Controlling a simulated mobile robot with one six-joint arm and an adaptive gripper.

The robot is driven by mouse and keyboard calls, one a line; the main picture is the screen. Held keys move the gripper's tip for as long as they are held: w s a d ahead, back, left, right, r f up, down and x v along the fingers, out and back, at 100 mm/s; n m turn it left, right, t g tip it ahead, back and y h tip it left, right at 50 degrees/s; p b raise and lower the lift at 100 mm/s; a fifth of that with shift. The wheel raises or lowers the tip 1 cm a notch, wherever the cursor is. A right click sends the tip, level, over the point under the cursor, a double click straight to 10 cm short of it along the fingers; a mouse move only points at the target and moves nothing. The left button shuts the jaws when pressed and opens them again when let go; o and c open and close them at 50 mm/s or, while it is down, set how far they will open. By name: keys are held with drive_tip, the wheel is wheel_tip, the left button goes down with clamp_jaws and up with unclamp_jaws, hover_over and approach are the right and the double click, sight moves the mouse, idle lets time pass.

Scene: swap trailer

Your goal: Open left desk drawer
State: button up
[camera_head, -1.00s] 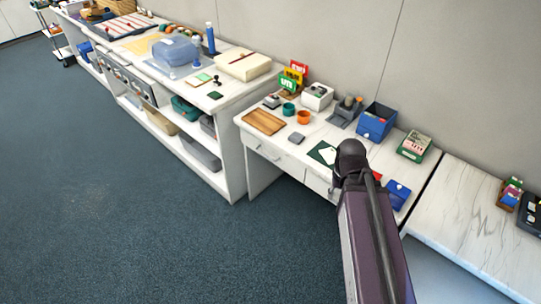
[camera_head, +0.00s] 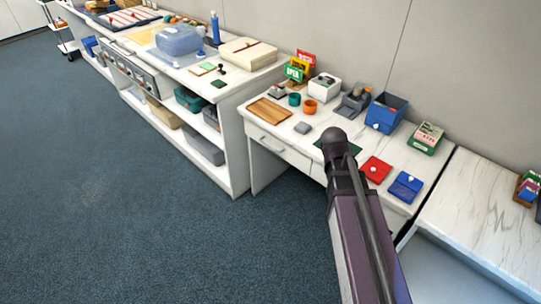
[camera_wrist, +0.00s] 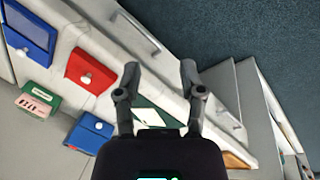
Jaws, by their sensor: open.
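The white desk (camera_head: 345,125) has a left drawer (camera_head: 285,148) with a slim metal handle (camera_head: 270,144). The drawer front looks flush and shut. In the wrist view a handle (camera_wrist: 231,120) near the wooden board, right of my fingers, appears to be this drawer's. Another drawer's handle (camera_wrist: 141,35) lies at upper left of the fingers. My gripper (camera_wrist: 158,72) is open and empty, its fingers apart over the desk's front edge, between the two handles. It touches neither handle in the picture. In the head view my arm hides the fingers and part of the right drawer.
The dark floor (camera_head: 130,210) in front is clear.

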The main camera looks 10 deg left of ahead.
drive_tip(key=w+a+f+n+t+h+b, duration=0.25)
drive_tip(key=w+a+f+b, duration=0.25)
drive_tip(key=w+f+b, duration=0.3)
drive_tip(key=n+t+h+b, duration=0.4)
drive_tip(key=n+t+b, duration=0.4)
drive_tip(key=b, duration=1.4)
approach(271, 148)
drive_tip(key=s+a+m, duration=0.2)
drive_tip(key=s, duration=0.1)
drive_tip(key=shift+w+a+f+n+t, duration=0.1)
drive_tip(key=shift+w+a+n+t, duration=0.15)
drive_tip(key=shift+t, duration=0.1)
drive_tip(key=shift+w+d+f, duration=0.1)
drive_tip(key=shift+d, duration=0.1)
drive_tip(key=b+x, duration=0.1)
drive_tip(key=x, duration=0.5)
drive_tip(key=b+x, duration=0.2)
drive_tip(key=x, duration=0.5)
drive_tip(key=shift+w+d, duration=0.15)
drive_tip(key=shift+d, duration=0.1)
clamp_jaws()
